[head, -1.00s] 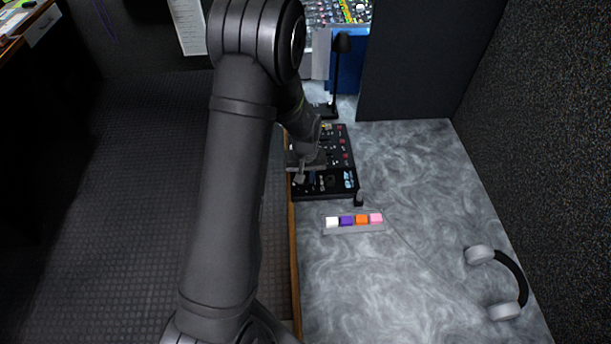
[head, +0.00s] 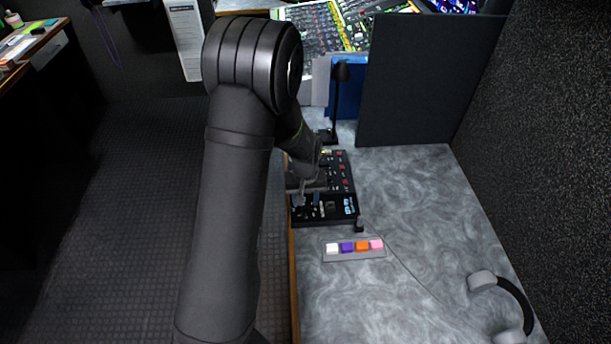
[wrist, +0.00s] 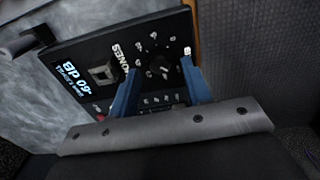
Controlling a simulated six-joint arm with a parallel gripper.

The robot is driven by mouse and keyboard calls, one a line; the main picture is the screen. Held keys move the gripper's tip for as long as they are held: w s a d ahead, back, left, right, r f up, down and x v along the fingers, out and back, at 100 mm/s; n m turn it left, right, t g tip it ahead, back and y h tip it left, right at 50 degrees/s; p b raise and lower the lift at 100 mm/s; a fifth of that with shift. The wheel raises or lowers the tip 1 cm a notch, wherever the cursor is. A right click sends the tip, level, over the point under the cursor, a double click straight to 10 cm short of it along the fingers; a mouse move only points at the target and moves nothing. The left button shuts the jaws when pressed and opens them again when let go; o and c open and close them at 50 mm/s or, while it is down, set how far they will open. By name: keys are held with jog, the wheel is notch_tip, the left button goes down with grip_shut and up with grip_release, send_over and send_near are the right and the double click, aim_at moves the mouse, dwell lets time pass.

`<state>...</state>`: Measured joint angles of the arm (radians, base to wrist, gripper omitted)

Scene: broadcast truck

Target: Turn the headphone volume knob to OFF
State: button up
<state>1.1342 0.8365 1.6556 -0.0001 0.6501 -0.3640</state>
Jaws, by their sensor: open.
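The headphone volume knob (wrist: 159,66) is a small dark knob on the black control panel (wrist: 75,52), ringed by white marks. A partly hidden label ending in "ONES" is beside it in the wrist view. My gripper (wrist: 160,72) is open, with one blue finger on each side of the knob. I cannot tell whether the fingers touch it, and the knob's pointer setting is not readable. In the head view the panel (head: 345,208) lies at the left edge of the counter. My gripper (head: 306,196) is over its near left part, and my arm hides the knob there.
A strip of white, purple, orange and pink buttons (head: 354,259) lies in front of the panel. Headphones (head: 522,292) rest at the right. A black stalk (head: 337,105) and a dark partition (head: 425,85) stand behind. The grey counter (head: 425,210) is clear at centre right.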

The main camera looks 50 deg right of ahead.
aim_at(305, 205)
notch_tip(305, 205, up, 16)
jog(key=shift+f, duration=0.2)
dwell(0.6)
notch_tip(305, 205, down, 18)
jog(key=shift+r, duration=0.25)
dwell(0.4)
jog(key=shift+r, duration=0.1)
